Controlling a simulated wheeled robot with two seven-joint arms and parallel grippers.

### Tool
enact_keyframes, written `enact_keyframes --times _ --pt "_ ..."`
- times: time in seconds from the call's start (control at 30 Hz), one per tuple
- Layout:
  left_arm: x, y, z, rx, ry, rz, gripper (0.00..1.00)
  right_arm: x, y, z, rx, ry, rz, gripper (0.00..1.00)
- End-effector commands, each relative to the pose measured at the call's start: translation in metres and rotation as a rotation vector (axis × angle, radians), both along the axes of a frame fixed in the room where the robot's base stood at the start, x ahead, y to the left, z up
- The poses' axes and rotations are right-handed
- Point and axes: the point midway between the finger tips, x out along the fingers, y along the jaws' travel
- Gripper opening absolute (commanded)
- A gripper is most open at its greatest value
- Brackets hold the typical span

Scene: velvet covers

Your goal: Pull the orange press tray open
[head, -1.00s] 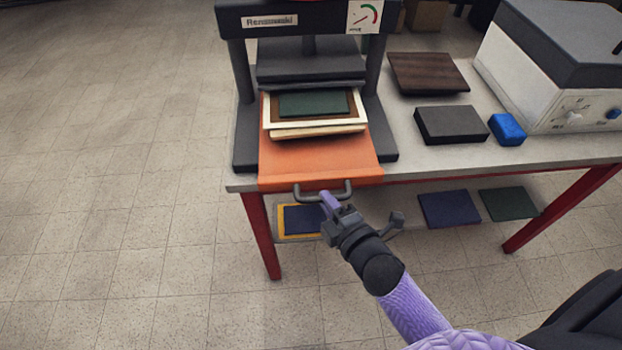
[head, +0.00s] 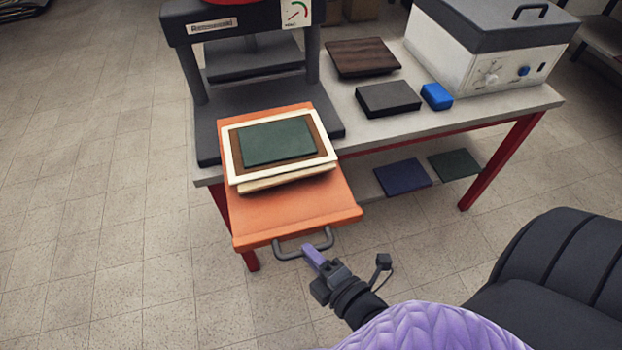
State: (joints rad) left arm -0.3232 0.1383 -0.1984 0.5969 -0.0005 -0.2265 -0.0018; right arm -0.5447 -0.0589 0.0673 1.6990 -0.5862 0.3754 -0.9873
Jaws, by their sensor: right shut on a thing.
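The orange press tray (head: 298,207) is slid far out of the black press (head: 240,65) and juts past the table's front edge. On it lies a cream frame (head: 232,158) with a brown sheet and a dark green cover (head: 278,142) inside, over a pale board. A grey bar handle (head: 290,256) is fixed to the tray's front edge. My right gripper (head: 313,256), with purple fingers, is shut on the handle near its right end. My left gripper is not in view.
The table (head: 375,128) holds a dark wooden board (head: 362,57), a black block (head: 388,98), a blue block (head: 436,96) and a white machine (head: 475,55) with a grey lid. Blue (head: 402,177) and green (head: 454,164) covers lie on the lower shelf.

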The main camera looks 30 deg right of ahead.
Motion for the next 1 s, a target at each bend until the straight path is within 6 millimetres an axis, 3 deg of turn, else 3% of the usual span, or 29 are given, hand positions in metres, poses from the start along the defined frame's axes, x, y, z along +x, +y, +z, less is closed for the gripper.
enact_keyframes --times 0.37,0.4,0.53,0.83,1.0 --pt "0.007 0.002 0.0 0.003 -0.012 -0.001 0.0 -0.001 0.0 -0.001 0.0 0.003 0.0 0.0" --pt "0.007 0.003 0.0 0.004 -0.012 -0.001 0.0 -0.001 0.0 -0.001 0.0 0.003 0.0 0.27" --pt "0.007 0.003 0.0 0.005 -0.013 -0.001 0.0 -0.001 0.0 -0.001 0.0 0.002 0.0 0.54" --pt "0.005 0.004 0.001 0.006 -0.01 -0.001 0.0 -0.003 0.0 0.0 0.0 0.001 0.0 0.56" --pt "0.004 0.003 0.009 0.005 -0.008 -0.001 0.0 -0.036 -0.004 0.008 0.001 0.005 -0.002 0.56"
